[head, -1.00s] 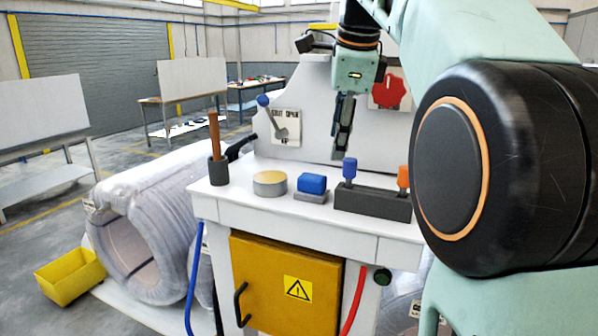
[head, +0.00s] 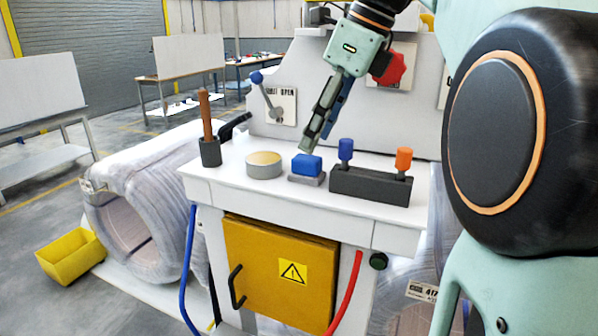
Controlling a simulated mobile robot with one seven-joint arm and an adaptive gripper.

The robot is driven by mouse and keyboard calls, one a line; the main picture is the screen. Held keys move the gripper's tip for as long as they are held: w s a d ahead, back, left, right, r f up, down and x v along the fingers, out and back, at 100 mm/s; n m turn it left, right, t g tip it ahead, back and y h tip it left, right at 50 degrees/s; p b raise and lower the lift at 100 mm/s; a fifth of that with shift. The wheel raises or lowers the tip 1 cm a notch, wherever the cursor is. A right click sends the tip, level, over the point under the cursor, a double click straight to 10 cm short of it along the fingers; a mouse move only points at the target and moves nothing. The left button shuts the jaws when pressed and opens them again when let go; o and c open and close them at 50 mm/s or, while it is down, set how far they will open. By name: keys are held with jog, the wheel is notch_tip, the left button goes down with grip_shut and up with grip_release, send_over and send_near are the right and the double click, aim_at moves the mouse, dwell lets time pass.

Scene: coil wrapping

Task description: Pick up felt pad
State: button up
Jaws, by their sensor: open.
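The felt pad appears to be the blue block on a flat grey base (head: 307,168), lying on the white worktop in the head view. My gripper (head: 314,140) is open and empty. It reaches down at a slant from the upper right, its fingertips just above and behind the blue block. They look close to the block, but I cannot tell the exact gap. One finger partly hides the other.
A round tin with a tan top (head: 264,166) stands left of the pad. A dark holder (head: 370,187) with a blue and an orange peg stands to the right. A brown-handled tool in a cup (head: 208,130) is far left. A lever (head: 265,95) and red knob (head: 393,70) are on the panel behind.

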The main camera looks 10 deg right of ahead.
aim_at(310, 158)
jog(key=f, duration=0.2)
jog(key=a+f, duration=0.1)
jog(key=f, duration=0.1)
jog(key=shift+a, duration=0.1)
jog(key=shift+w+a+f, duration=0.15)
jog(key=shift+f, duration=0.25)
grip_shut()
